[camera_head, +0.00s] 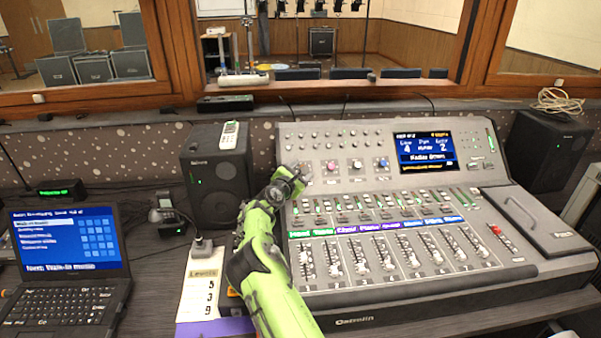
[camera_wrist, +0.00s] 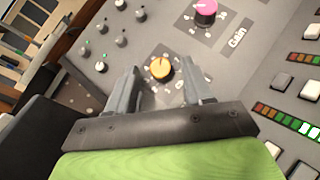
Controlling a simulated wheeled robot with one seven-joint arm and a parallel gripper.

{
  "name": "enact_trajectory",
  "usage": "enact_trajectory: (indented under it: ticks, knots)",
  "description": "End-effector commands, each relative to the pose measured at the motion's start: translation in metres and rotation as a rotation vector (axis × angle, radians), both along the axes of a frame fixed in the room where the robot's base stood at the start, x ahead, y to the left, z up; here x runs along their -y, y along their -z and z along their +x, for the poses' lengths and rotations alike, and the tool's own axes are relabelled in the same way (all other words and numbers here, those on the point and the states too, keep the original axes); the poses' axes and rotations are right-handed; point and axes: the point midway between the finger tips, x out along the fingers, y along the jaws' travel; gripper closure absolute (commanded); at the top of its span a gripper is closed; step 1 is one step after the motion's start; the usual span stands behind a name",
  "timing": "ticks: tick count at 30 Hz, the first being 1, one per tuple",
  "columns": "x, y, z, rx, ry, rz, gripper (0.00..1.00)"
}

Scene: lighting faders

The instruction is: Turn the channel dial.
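The dial between my fingers is orange with a pointer line (camera_wrist: 161,68). It sits on the grey mixing console (camera_head: 345,317), and its label is hidden, so I cannot confirm that it is the channel dial. My gripper (camera_head: 296,175) is at the console's upper left and covers this dial in the head view. In the wrist view my gripper (camera_wrist: 160,80) is open, with one finger on each side of the orange dial. I see no clear contact. A pink dial (camera_wrist: 204,11) beside the word Gain is farther up; it also shows in the head view (camera_head: 332,167).
A white dial (camera_head: 357,164) and a blue dial (camera_head: 383,162) continue the row rightward. The console screen (camera_head: 425,148) is lit. A speaker (camera_head: 214,176) stands left of my gripper. Faders (camera_head: 360,264) line the console front. A laptop (camera_head: 68,250) is at left.

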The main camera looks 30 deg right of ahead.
Motion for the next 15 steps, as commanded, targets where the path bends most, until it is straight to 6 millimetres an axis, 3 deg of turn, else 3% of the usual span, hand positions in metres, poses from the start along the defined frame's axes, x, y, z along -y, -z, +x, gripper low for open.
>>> enact_trajectory:
  ticks: [9,15]
  knots:
    - [-0.002,0.000,-0.001,-0.002,0.001,0.001,0.49]
    - [-0.025,-0.004,-0.016,-0.005,-0.001,0.002,0.49]
